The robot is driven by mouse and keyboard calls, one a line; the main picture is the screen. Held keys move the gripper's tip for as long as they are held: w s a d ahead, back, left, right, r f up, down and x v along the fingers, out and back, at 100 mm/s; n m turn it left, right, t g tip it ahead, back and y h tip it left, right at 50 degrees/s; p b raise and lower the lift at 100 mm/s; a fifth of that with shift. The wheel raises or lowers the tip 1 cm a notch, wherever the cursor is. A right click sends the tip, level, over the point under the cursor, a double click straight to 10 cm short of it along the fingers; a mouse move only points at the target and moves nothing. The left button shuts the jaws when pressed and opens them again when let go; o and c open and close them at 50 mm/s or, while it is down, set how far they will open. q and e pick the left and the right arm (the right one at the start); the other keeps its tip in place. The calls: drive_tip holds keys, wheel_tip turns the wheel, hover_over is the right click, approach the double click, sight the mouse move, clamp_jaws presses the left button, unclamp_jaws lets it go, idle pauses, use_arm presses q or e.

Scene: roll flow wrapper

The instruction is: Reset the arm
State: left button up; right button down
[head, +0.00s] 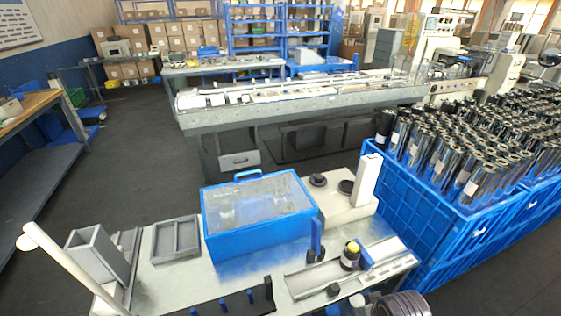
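Neither of my grippers shows in the head view, and no arm of mine can be made out with certainty. A light workbench (165,272) stands in front of me. On it is a blue box with a clear lid (262,232). To its left are a grey divided tray (175,238) and a tilted grey open bin (97,254).
Blue crates (420,222) full of shiny rolls (470,160) stand close on the right. A white pole (62,260) rises at the bench's left end. A long machine table (300,110) stands behind. A wooden-topped bench (25,110) is at left. Dark floor between is clear.

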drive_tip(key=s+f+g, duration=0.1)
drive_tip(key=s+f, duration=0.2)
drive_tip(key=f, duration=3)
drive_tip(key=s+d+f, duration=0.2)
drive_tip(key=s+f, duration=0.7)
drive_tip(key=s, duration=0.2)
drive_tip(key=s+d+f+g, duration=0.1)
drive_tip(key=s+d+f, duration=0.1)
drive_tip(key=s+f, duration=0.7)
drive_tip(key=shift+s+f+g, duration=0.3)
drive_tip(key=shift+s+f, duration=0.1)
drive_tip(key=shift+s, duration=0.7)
